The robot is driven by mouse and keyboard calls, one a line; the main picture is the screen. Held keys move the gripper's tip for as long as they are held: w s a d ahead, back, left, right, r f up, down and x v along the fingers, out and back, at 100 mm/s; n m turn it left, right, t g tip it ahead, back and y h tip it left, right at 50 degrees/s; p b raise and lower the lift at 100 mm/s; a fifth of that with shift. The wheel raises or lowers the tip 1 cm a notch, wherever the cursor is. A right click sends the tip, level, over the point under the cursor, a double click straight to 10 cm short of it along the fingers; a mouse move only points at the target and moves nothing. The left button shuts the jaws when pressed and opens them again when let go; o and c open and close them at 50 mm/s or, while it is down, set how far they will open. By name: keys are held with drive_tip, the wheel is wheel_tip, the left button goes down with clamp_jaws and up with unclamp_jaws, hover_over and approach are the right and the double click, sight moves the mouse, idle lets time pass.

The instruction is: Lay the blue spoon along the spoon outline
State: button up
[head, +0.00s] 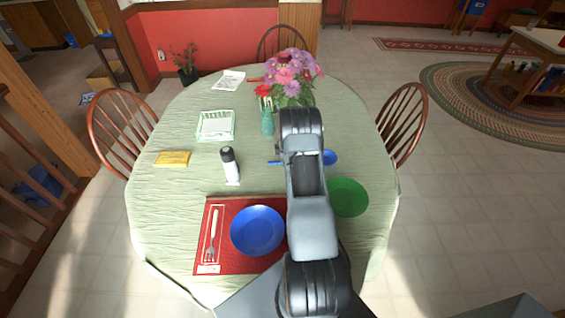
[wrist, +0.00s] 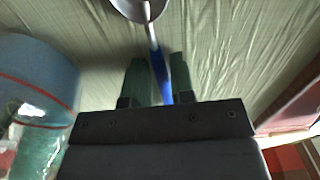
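The blue spoon (head: 329,157) shows on both sides of my arm in the head view, its bowl to the right and its handle end to the left. In the wrist view its blue handle (wrist: 163,82) lies between the two green fingers of my gripper (wrist: 160,78), which sit close on either side of it. The bowl points away at the top and looks pale grey there. I cannot tell whether the spoon is clear of the cloth. A red placemat (head: 230,206) lies at the near side of the table. Its right part is behind my arm, and no spoon outline shows.
A blue plate (head: 258,231) and a fork (head: 213,237) are on the placemat. A green plate (head: 348,197) is to the right. A teal vase (head: 267,123) stands close beyond my gripper.

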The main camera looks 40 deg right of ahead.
drive_tip(key=o, duration=0.3)
drive_tip(key=shift+r+p, duration=0.25)
drive_tip(key=shift+p, duration=0.35)
